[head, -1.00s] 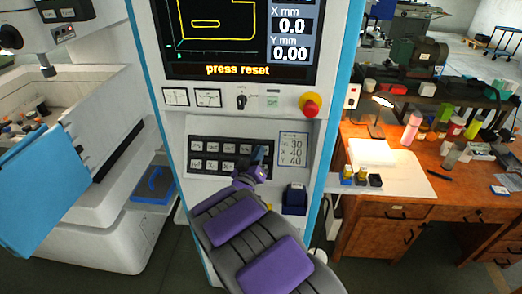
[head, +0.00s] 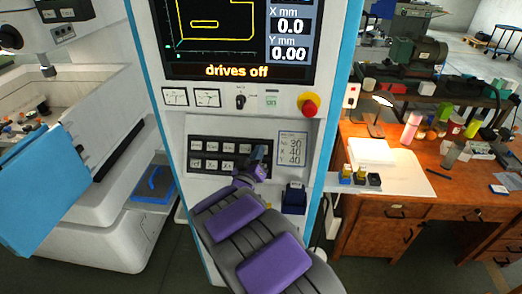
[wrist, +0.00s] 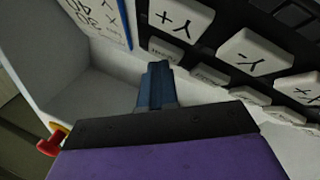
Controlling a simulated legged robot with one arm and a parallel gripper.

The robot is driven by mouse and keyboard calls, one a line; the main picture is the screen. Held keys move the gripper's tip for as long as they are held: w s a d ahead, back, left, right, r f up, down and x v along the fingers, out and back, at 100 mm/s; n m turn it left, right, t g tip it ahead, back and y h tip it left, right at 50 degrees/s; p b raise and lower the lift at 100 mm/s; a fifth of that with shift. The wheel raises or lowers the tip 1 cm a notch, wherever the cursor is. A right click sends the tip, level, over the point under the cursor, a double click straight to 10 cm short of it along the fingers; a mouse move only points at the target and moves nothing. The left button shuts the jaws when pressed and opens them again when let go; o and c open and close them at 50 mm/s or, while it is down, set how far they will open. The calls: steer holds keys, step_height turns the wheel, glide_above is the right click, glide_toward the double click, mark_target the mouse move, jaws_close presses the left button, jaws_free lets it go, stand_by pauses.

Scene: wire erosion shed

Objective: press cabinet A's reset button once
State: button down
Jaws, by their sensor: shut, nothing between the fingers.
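The control cabinet (head: 335,110) stands in the middle of the head view; no letter A is legible on it. Its screen line (head: 237,71) reads "drives off". My gripper (head: 261,150) is shut and empty at the right end of the black keypad (head: 194,155), covering some keys. In the wrist view, the shut fingertips (wrist: 157,66) are close to the small key below the Y+ key (wrist: 178,20); contact cannot be told. The small key labels are too blurred to read, so I cannot pick out the reset button.
A dark blue box (head: 295,199) is on the cabinet, right of my arm. A wooden desk (head: 400,212) stands right, a machine tank (head: 75,205) left.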

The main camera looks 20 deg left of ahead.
steer(key=shift+s, duration=0.1)
steer(key=shift+s+d+r, duration=0.35)
steer(key=shift+s+r, duration=0.15)
steer(key=shift+p, duration=0.3)
steer(key=s+r, duration=0.1)
steer(key=s, duration=0.1)
steer(key=s+d+r+p, duration=0.1)
steer(key=s+r, duration=0.1)
stand_by(0.4)
steer(key=shift+w, duration=0.1)
stand_by(0.4)
